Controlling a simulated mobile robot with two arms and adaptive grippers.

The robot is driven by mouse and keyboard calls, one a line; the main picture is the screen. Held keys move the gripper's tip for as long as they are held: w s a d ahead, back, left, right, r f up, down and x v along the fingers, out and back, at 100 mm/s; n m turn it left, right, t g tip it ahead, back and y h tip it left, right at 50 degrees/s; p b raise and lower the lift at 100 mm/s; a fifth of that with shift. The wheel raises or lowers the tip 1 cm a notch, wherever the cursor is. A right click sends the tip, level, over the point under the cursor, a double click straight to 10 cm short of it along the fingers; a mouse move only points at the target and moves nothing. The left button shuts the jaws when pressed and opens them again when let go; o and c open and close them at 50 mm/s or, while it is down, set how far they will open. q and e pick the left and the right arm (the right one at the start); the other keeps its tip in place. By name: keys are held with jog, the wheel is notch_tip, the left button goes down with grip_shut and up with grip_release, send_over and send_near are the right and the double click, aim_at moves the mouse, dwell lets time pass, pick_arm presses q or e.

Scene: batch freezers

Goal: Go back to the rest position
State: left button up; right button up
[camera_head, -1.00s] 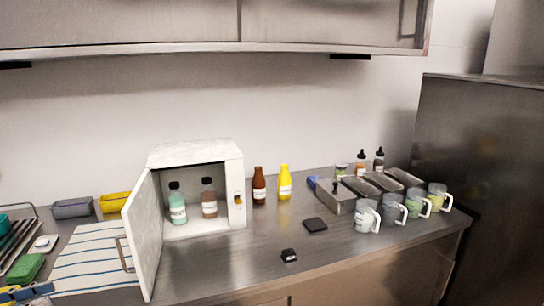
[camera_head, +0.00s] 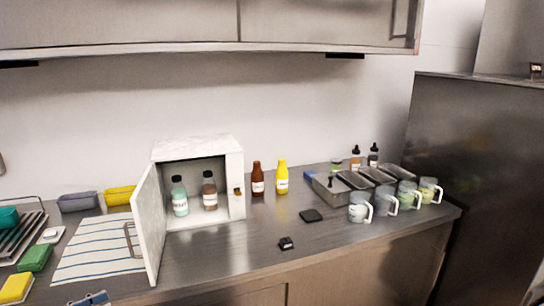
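Neither gripper can be made out in the head view. A small blue-grey part (camera_head: 92,299) shows at the bottom left edge; I cannot tell what it is. A small white freezer box (camera_head: 198,148) stands on the steel counter with its door (camera_head: 150,228) swung open toward the front left. Inside it, a green bottle (camera_head: 180,198) and a brown bottle (camera_head: 210,192) stand upright.
A brown bottle (camera_head: 257,180) and a yellow bottle (camera_head: 282,178) stand right of the box. Steel containers (camera_head: 330,190) and several mugs (camera_head: 359,208) sit farther right. A striped cloth (camera_head: 98,250) lies left. The front middle of the counter (camera_head: 215,258) is mostly clear.

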pick_arm(q)
jog(key=w+d+f+n+t+y, duration=0.25)
jog(key=d+f+n+y, duration=0.2)
jog(key=d+f, duration=0.8)
jog(key=s+d+f+n+g+y, duration=0.2)
jog(key=s+d+f+y, duration=0.25)
jog(key=d+y, duration=0.2)
jog(key=s+d+n+g+y, duration=0.15)
jog(key=s+g, duration=0.75)
jog(key=s, duration=1.6)
notch_tip(320, 180, down, 27)
jog(key=s+g, duration=0.1)
jog(key=s, duration=0.1)
jog(key=s+a+f+g+y, duration=0.1)
jog(key=s+a+f, duration=0.2)
jog(key=s+f, duration=1.3)
jog(key=shift+s+a+f, duration=0.2)
jog(key=shift+s+f, duration=0.05)
jog(key=shift+s, duration=0.2)
